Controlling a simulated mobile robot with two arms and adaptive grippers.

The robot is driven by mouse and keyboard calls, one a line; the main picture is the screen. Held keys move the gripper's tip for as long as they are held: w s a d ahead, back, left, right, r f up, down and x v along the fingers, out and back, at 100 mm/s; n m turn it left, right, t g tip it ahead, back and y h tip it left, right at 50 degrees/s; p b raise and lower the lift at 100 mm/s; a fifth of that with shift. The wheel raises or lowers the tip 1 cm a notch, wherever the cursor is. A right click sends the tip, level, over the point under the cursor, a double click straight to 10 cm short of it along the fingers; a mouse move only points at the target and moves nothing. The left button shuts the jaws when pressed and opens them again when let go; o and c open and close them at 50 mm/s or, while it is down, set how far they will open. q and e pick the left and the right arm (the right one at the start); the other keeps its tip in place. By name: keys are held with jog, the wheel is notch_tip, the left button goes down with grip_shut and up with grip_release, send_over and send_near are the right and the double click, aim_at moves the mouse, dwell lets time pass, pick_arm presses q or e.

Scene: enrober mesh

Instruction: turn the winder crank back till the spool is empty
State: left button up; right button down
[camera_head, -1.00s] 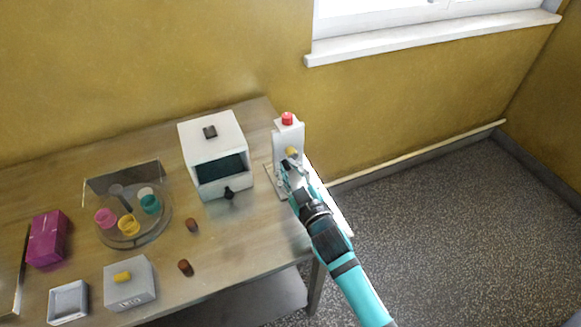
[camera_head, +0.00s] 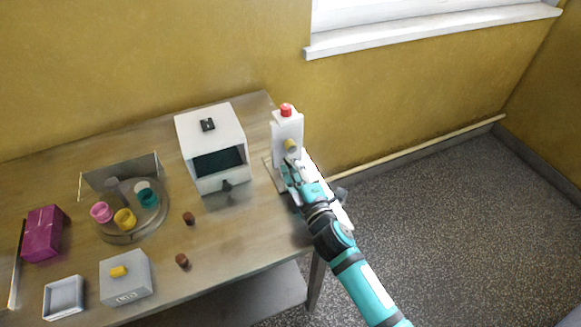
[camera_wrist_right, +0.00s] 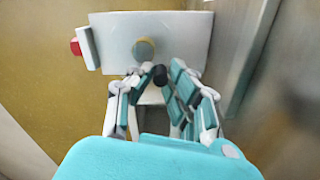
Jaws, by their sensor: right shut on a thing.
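The winder (camera_head: 287,128) is a white upright plate with a red cap on top, at the right end of the table. It also fills the upper middle of the right wrist view (camera_wrist_right: 185,45). A round yellow-tan hub (camera_wrist_right: 145,48) sticks out of its face. My right gripper (camera_head: 290,174) is just below and in front of this hub. In the right wrist view its fingers (camera_wrist_right: 155,84) close around a dark crank handle (camera_wrist_right: 160,76). The fingers hide most of the crank, and I cannot make out how much is wound on the spool. My left gripper is not in view.
A white box with a dark opening (camera_head: 210,135) stands left of the winder. Further left are a round stand (camera_head: 135,235) with coloured cups, a magenta box (camera_head: 43,233), a grey box (camera_head: 125,277) and two brown pieces. Floor is open at the right.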

jog(key=shift+f+n, duration=0.1)
jog(key=shift+n, duration=0.5)
jog(key=shift+d, duration=0.1)
jog(key=c, duration=1.3)
grip_release()
jog(key=v, duration=1.2)
jog(key=shift+f, duration=0.1)
